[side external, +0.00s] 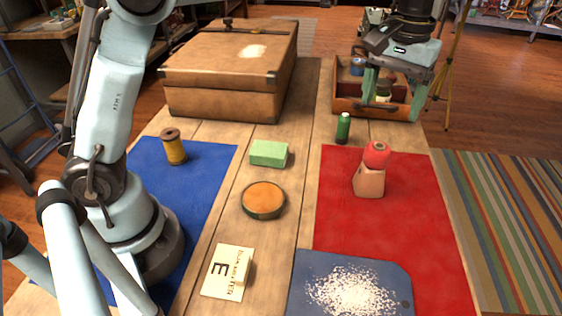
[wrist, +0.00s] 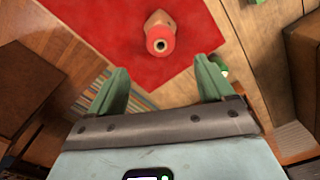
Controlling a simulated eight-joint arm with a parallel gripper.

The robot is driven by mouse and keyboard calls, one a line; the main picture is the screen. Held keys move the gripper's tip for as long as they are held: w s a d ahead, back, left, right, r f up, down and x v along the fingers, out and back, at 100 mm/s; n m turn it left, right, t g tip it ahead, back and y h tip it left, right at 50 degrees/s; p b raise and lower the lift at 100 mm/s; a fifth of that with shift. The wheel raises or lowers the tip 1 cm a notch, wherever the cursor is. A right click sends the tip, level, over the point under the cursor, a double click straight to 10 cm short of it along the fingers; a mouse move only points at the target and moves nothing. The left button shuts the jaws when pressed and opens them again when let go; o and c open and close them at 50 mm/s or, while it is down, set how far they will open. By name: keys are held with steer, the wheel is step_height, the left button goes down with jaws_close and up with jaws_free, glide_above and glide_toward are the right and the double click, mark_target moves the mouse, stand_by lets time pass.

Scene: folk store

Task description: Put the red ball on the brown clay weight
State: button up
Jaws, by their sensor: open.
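The red ball (side external: 376,154) rests on top of the brown clay weight (side external: 369,182), which stands upright on the red mat at the right. In the wrist view the ball (wrist: 160,41) covers part of the clay weight (wrist: 158,19); a small dark hole shows in the ball. My gripper (side external: 392,110) is open and empty. It is raised beyond the ball, in front of the wooden compartment box in the side view. In the wrist view, the ball lies ahead of the gap between my fingers (wrist: 161,66), apart from both.
A green spool (side external: 343,128) stands behind the clay weight. The wooden compartment box (side external: 345,104) and a large brown case (side external: 225,98) are at the back. A green block (side external: 269,153), an orange-topped tin (side external: 263,200) and a card (side external: 227,272) occupy the middle. The red mat (side external: 420,235) has free room.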

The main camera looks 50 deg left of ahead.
steer(key=s+a+r+m+t, duration=0.1)
steer(key=s+a+t, duration=0.2)
steer(key=s+a, duration=0.5)
steer(key=s+a+f+m+t, duration=0.2)
steer(key=s+a+f+t, duration=0.2)
steer(key=s+f, duration=0.3)
steer(key=shift+s+a+f, duration=0.2)
steer(key=shift+s+a, duration=0.55)
steer(key=shift+s, duration=0.1)
